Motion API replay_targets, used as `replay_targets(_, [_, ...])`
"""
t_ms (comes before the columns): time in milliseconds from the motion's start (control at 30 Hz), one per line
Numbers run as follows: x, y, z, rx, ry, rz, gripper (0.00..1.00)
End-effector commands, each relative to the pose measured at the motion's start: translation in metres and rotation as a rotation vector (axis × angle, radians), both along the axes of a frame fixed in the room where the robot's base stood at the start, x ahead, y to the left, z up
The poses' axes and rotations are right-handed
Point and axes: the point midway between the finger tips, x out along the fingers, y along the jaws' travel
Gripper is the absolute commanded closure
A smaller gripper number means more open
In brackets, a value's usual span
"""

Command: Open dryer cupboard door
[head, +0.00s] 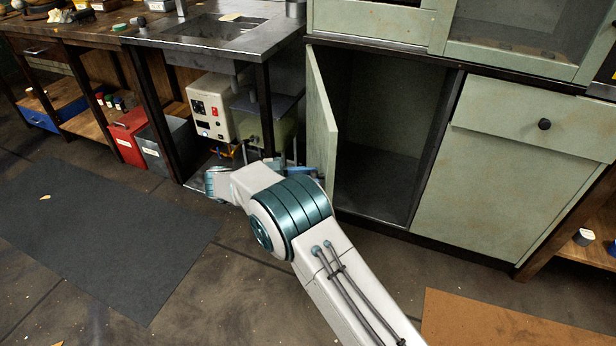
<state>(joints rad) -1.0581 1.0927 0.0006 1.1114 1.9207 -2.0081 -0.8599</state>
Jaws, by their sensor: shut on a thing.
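The dryer cupboard door (320,122) is a pale green panel hinged at the left of the cupboard (385,130). It stands swung wide open, roughly square to the cupboard front, and the dark inside shows empty. My gripper (306,171) is at the lower part of the door, on its outer left side, mostly hidden behind my own arm. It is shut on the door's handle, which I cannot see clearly.
A metal sink bench (215,35) stands left of the door, with a white control box (211,106) beneath it. A closed green cabinet (505,170) with a dark knob is at the right. A dark mat (95,230) and a brown mat (510,325) lie on the floor.

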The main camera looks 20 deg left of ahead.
Motion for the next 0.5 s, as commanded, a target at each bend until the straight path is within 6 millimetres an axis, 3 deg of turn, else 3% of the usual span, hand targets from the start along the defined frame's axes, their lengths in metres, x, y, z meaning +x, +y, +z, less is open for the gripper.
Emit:
replay_targets(467, [0.0000, 0.0015, 0.0009, -0.001, -0.003, -0.008, 1.00])
replay_targets(500, [-0.0001, 0.0017, 0.0010, -0.001, -0.003, -0.008, 0.63])
